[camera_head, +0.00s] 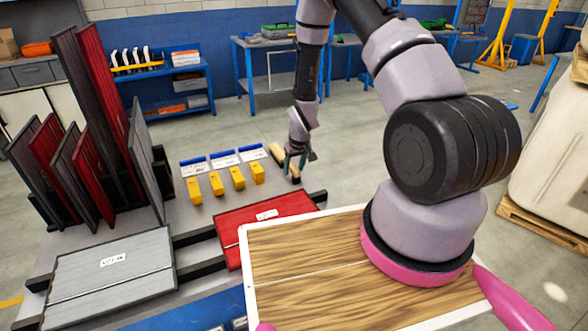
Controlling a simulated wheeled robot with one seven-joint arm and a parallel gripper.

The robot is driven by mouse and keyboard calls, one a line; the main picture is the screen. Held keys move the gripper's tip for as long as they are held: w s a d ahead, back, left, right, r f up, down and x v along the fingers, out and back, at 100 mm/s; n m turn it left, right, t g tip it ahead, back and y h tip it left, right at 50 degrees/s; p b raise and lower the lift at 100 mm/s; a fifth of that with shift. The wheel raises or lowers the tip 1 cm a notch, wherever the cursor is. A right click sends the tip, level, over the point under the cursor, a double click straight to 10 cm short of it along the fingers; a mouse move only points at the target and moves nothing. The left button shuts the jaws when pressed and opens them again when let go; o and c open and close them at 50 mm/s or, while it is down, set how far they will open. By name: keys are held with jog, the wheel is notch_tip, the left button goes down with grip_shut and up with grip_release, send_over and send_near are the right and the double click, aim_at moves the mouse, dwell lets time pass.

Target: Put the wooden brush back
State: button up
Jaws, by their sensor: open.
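The wooden brush (276,151) lies on the grey work table, to the right of the row of yellow blocks. It has a tan wooden body with a dark side. My gripper (298,165) is open and points down right at the brush. It covers part of the brush. I cannot tell whether its fingers are around the brush or only beside it, or whether they touch it.
Several yellow blocks (216,184) and blue-topped cards (224,158) stand left of the brush. A red panel (258,220) and a grey panel (110,276) lie nearer. Tall panels (95,100) stand in a rack at left. A wood-grain panel (300,247) fills the front.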

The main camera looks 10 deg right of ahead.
jog(key=s+d+r+m+t, duration=0.1)
jog(key=s+r, duration=0.2)
jog(key=r, duration=1)
jog(key=s+d+r+m, duration=0.1)
jog(key=s+r, duration=0.2)
jog(key=r, duration=1)
jog(key=s+d+r+m+t, duration=0.1)
jog(key=s+d+r, duration=0.15)
jog(key=r, duration=0.95)
jog(key=s+r+m+t, duration=0.1)
jog(key=s+r, duration=0.6)
jog(key=s, duration=0.2)
jog(key=s+r+m+t+y, duration=0.1)
jog(key=s+r+m, duration=0.1)
jog(key=s+r, duration=0.5)
jog(key=s, duration=0.2)
jog(key=shift+s+a, duration=0.15)
jog(key=shift+s, duration=0.15)
